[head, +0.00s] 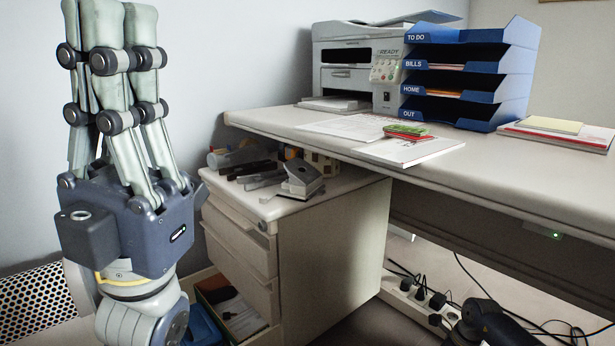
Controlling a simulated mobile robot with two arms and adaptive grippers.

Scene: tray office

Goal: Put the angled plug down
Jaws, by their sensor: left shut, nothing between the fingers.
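My left gripper (112,22) stands upright at the left of the head view, its fingers together and pointing up. Nothing shows between the fingers, and it is well away from the plugs. A white power strip (400,291) lies on the floor under the desk at the lower right. Several black plugs (437,301) sit at it, with dark cables around them. I cannot tell which of them, if any, is the angled plug.
The desk (500,165) carries a printer (345,52), a blue letter tray (470,75) and papers. A drawer cabinet (330,235) with an open bottom drawer (262,325) stands left of the strip; a hole punch (300,180) and other items crowd its top. Loose cables lie on the floor.

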